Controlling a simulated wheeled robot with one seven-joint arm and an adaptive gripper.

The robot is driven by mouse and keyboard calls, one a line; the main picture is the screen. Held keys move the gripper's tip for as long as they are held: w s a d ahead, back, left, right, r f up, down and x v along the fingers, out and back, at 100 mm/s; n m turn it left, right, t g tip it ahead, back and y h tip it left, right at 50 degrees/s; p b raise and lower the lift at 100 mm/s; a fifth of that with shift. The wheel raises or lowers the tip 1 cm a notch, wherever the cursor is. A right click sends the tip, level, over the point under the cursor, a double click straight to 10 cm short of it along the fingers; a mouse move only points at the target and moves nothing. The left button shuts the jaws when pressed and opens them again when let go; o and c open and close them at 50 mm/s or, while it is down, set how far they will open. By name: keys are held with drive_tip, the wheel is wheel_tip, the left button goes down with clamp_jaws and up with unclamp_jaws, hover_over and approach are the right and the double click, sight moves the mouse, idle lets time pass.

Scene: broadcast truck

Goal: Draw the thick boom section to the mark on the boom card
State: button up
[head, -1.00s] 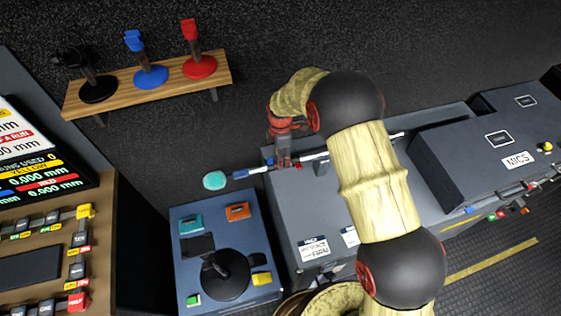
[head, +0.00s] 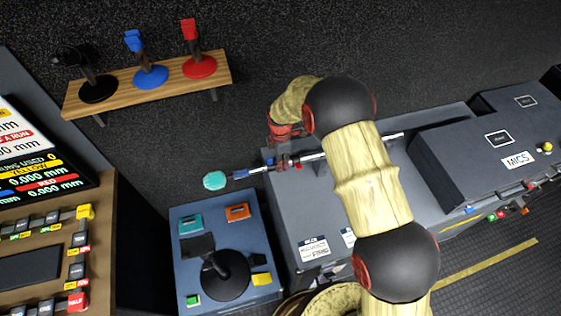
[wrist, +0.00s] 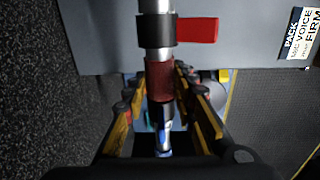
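The boom pole lies across the grey case, with a teal fuzzy microphone (head: 214,180) at its left end. In the wrist view it runs top to bottom: a thick silver section (wrist: 154,38), a dark red collar (wrist: 160,80), then a dark and blue part (wrist: 163,138). A black clamp with a red flag (wrist: 196,31) is around the silver section. My gripper (head: 283,160) is over the pole at the collar. In the wrist view its yellow-edged fingers (wrist: 161,88) straddle the pole, with gaps showing beside it. I cannot make out the boom card.
The grey case (head: 290,228) carries white labels and a raised box marked MICS (head: 518,160). A blue stand (head: 225,285) with a black disc (head: 225,277) is in front to the left. A wooden shelf (head: 125,83) holds black, blue and red stands. A display and button desk are far left.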

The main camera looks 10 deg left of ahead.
clamp_jaws()
idle(0.3)
drive_tip(key=shift+a, duration=0.1)
drive_tip(key=s+a+b, duration=0.1)
drive_tip(key=s+a, duration=0.3)
drive_tip(key=a, duration=0.5)
drive_tip(key=shift+s+a, duration=0.35)
drive_tip(key=o, duration=0.6)
unclamp_jaws()
